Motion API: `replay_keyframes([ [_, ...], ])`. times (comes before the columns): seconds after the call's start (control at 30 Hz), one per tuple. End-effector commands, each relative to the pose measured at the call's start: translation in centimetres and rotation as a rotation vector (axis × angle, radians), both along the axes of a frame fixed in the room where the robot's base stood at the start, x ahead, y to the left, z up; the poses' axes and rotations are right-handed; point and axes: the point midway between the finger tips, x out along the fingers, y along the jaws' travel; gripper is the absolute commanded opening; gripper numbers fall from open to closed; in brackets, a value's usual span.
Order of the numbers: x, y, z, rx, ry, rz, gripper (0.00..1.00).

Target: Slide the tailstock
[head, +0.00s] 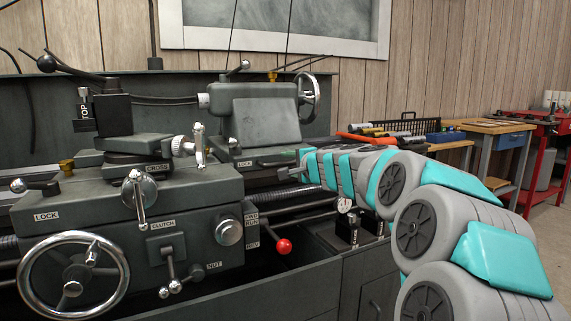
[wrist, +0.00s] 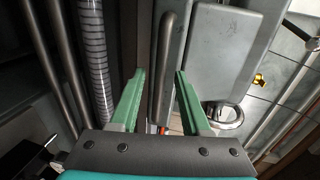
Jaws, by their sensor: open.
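The tailstock (head: 265,118) is a grey-green block on the lathe bed, with a chrome handwheel (head: 311,96) on its right side and a small lever on top. Its base carries a LOCK label. In the wrist view its grey body (wrist: 232,45) fills the upper right. My gripper (head: 288,172) is low at the right end of the tailstock's base. In the wrist view its two green fingers (wrist: 160,74) are apart and empty. A rounded dark bar (wrist: 170,50) lies beyond the fingertips, in line with the gap. I cannot tell whether anything touches.
The carriage with its tool post (head: 112,112) and large handwheel (head: 72,282) stands to the left. A red-knobbed lever (head: 284,246) sticks out at the front of the lathe. A ribbed screw (wrist: 95,60) runs beside my left finger. Tool tables (head: 488,127) stand at the right.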

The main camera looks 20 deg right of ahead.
Motion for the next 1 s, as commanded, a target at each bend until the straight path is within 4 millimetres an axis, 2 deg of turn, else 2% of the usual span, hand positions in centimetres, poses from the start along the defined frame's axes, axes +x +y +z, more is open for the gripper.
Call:
replay_keyframes([
  [0.2,1.4,0.1,-0.3,-0.001,0.0,0.0,0.47],
  [0.5,1.5,0.1,-0.3,-0.001,-0.001,0.0,0.47],
  [0.9,1.5,0.1,-0.3,-0.001,0.0,0.0,0.02],
  [1.0,1.5,0.1,-0.3,-0.001,0.0,0.0,0.0],
])
